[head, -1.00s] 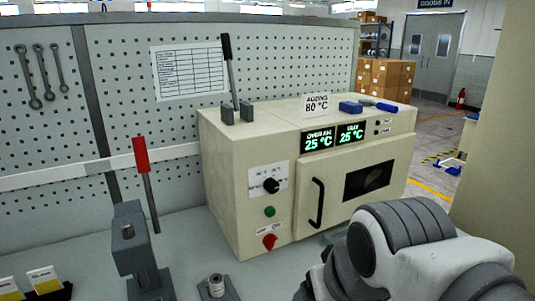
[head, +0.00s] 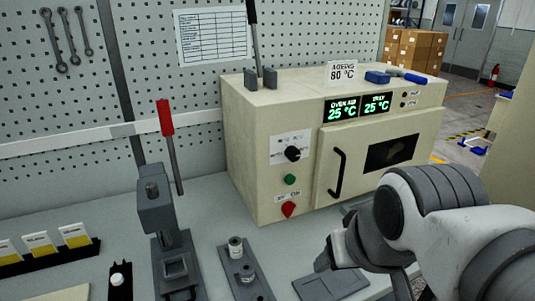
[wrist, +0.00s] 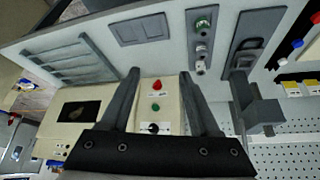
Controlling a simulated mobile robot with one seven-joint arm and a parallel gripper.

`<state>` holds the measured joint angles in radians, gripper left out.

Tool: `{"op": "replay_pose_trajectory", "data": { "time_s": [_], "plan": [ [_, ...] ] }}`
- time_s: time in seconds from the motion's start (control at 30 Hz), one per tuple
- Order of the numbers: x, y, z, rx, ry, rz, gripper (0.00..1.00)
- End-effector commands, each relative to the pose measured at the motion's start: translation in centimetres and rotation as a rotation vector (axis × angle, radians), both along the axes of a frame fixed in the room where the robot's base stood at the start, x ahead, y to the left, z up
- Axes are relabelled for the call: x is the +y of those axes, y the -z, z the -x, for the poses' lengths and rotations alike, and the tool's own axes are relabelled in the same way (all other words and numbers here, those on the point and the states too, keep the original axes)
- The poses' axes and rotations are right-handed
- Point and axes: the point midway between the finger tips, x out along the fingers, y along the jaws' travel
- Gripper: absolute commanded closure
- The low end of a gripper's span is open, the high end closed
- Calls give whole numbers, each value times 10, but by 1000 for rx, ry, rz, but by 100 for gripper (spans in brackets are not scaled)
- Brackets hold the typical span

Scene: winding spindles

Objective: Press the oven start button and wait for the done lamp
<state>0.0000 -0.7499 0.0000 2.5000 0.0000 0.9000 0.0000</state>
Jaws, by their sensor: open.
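The cream oven (head: 250,140) stands on the bench against the pegboard, its door shut. Its green button (head: 290,180) sits below the black knob (head: 292,154) and above the red switch (head: 288,209). The green button also shows in the wrist view (wrist: 155,107), upside down and between the fingers in the picture. Displays (head: 358,108) read 25 °C for oven air and tray. Two small lamps (head: 404,98) beside them look dark; their labels are too small to read. My gripper (wrist: 160,75) is open and empty, in front of the oven and apart from it.
A dark fixture with a red-handled lever (head: 166,118) stands left of the oven. A spindle holder (head: 240,262) and a flat grey tray (head: 330,284) lie in front. Blue-handled tools (head: 400,76) and a sign reading ageing 80 °C (head: 342,72) are on the oven top.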

Motion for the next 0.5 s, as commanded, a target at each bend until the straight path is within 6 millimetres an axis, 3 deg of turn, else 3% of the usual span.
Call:
{"op": "replay_pose_trajectory", "data": {
  "time_s": [0.07, 0.3, 0.5],
  "plan": [
    [0, 0, 0, 0, 0, 0, 54],
    [0, 0, 0, 0, 0, 0, 97],
    [0, 0, 0, 0, 0, 0, 100]
  ]
}}
